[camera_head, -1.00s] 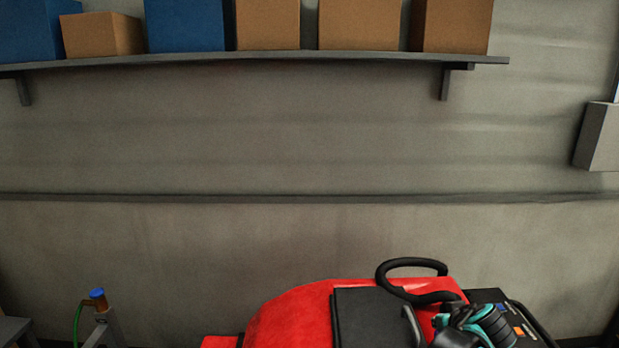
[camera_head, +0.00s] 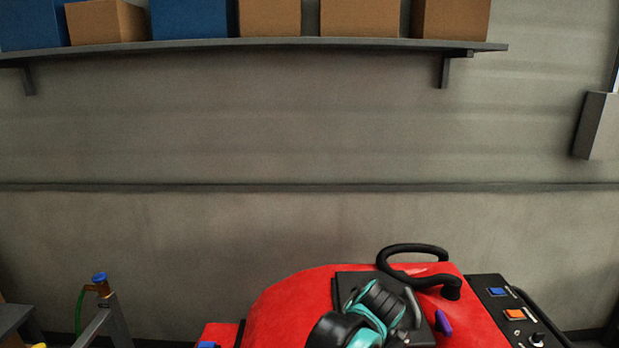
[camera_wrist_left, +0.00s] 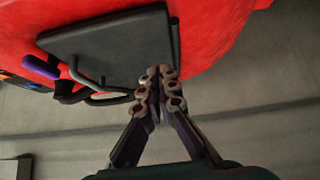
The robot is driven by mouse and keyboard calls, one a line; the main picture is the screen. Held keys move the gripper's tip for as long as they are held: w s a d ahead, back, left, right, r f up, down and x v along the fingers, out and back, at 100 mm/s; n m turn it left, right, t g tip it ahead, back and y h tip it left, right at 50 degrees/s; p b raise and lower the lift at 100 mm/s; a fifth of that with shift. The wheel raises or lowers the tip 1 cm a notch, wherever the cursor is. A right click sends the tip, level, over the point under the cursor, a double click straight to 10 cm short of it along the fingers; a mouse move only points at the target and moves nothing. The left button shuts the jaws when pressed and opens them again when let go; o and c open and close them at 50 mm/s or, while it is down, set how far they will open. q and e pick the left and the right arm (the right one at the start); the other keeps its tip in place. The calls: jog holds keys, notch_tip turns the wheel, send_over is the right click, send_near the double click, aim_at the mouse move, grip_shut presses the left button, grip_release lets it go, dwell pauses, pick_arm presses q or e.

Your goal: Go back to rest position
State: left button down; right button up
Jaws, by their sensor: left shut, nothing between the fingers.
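My left arm, black with teal bands, reaches up from the bottom edge of the head view, in front of the dark lid of the red scrubber machine (camera_head: 290,300). My left gripper (camera_wrist_left: 160,76) shows in the left wrist view. Its fingers are together with nothing between them. In that view the fingertips overlap the edge of the dark lid (camera_wrist_left: 115,45); I cannot tell the gap between them. In the head view the fingers cannot be made out. My right gripper is not in view.
The machine has a black steering wheel (camera_head: 412,252), a purple lever (camera_head: 443,322) and a switch panel (camera_head: 500,293) at right. A blue-capped fitting (camera_head: 99,278) with a green hose stands at left. A shelf (camera_head: 260,44) with boxes hangs on the wall.

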pick_arm(q)
jog(key=s+a+f+g+b, duration=0.1)
jog(key=s+a+f+b, duration=0.3)
jog(key=a, duration=0.6)
jog(key=s+a+f+b, duration=0.2)
jog(key=s+a+f, duration=0.4)
jog(key=a, duration=0.5)
jog(key=s+a+f+b, duration=0.4)
jog(key=s+a+f, duration=0.4)
jog(key=s+f, duration=0.2)
jog(key=shift+s, duration=0.75)
jog(key=shift+f, duration=0.1)
